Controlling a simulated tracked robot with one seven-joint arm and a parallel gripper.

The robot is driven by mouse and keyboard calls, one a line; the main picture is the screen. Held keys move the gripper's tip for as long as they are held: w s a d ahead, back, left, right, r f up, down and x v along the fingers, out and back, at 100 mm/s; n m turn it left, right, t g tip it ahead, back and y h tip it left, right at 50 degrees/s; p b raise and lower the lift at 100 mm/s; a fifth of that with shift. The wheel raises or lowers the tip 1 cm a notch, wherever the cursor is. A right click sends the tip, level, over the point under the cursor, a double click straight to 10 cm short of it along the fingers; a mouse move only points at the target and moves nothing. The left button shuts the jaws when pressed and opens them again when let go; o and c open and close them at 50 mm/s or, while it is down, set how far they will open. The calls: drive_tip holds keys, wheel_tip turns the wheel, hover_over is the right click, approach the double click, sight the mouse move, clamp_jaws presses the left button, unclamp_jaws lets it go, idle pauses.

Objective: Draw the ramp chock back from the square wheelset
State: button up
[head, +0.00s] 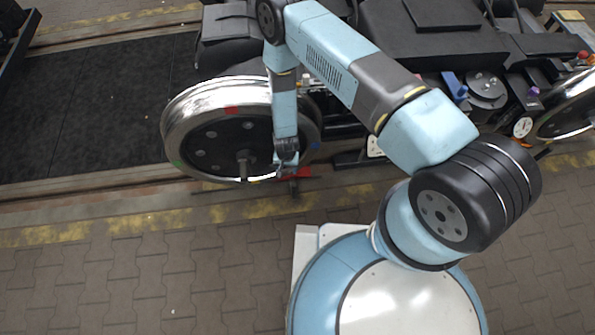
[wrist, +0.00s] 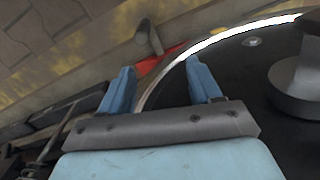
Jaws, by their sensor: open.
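A red ramp chock (head: 303,172) lies on the rail at the lower right of a silver-rimmed, dark-faced wheel (head: 196,145). My gripper partly hides the chock in the head view. In the wrist view, the red chock (wrist: 168,60) shows beside the bright rim of the wheel (wrist: 255,75), with a grey post-like handle (wrist: 148,38) standing up from it. My gripper (head: 287,168) is just above the chock. Its two blue fingers (wrist: 161,78) are apart and empty, with the handle beyond their tips. Whether the chock touches the wheel cannot be told.
A hub stub (head: 243,162) juts from the wheel close to my gripper. The dark bogie frame (head: 430,45) stands behind, with another wheel (head: 572,110) at the right. Paving (head: 150,270) in front of the yellow line is clear at lower left.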

sight(294, 185)
drive_tip(key=d+f, duration=0.3)
drive_tip(key=shift+s+d+f, duration=0.15)
drive_tip(key=shift+s+f, duration=0.1)
drive_tip(key=shift+f, duration=0.05)
drive_tip(key=shift+f, duration=0.1)
wheel_tip(294, 185, down, 14)
drive_tip(key=shift+s+r, duration=0.1)
drive_tip(key=shift+r, duration=0.15)
idle(0.4)
drive_tip(key=shift+c, duration=0.3)
clamp_jaws()
idle(0.4)
